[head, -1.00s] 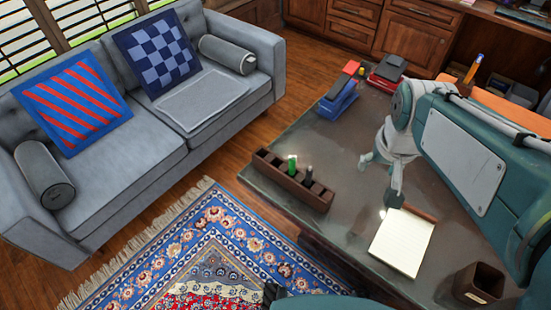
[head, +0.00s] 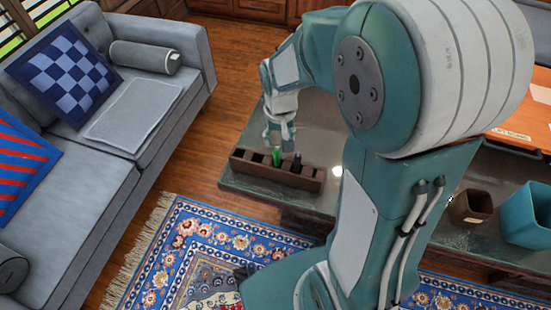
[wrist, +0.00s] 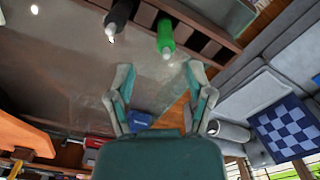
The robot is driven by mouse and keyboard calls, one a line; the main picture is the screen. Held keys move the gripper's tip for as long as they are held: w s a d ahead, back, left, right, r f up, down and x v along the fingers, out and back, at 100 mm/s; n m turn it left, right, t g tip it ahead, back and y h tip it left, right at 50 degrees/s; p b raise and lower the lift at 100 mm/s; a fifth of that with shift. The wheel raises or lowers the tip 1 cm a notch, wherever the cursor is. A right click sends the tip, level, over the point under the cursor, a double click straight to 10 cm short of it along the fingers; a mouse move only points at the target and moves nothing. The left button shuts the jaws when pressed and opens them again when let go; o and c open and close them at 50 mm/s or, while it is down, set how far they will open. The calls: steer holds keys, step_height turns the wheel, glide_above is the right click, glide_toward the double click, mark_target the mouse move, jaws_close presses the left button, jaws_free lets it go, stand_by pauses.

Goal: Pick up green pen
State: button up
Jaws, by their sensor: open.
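The green pen (head: 277,157) stands upright in the dark brown compartment holder (head: 270,174) on the desk, beside a black pen (head: 297,160). In the wrist view, the green pen (wrist: 165,38) points its tip toward the camera, and the black pen (wrist: 117,16) is to its left. My gripper (head: 279,143) is just behind the green pen in the head view. In the wrist view, my gripper (wrist: 160,78) has its two fingers apart with nothing between them; the green pen lies just beyond the fingertips, nearer the right finger.
A grey sofa (head: 85,175) stands left of the desk (head: 310,145). A brown cup (head: 471,207) and a teal bin (head: 530,215) are on the right. In the wrist view, a blue object (wrist: 140,120) lies on the desk. My arm hides much of the desktop.

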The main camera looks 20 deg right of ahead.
mark_target(276, 153)
steer(key=shift+a+f, duration=0.45)
steer(key=shift+f, duration=0.25)
step_height(276, 153, down, 4)
steer(key=shift+d+r, duration=0.1)
steer(key=shift+d+f, duration=0.15)
steer(key=shift+f, duration=0.3)
steer(key=shift+a, duration=0.25)
jaws_close()
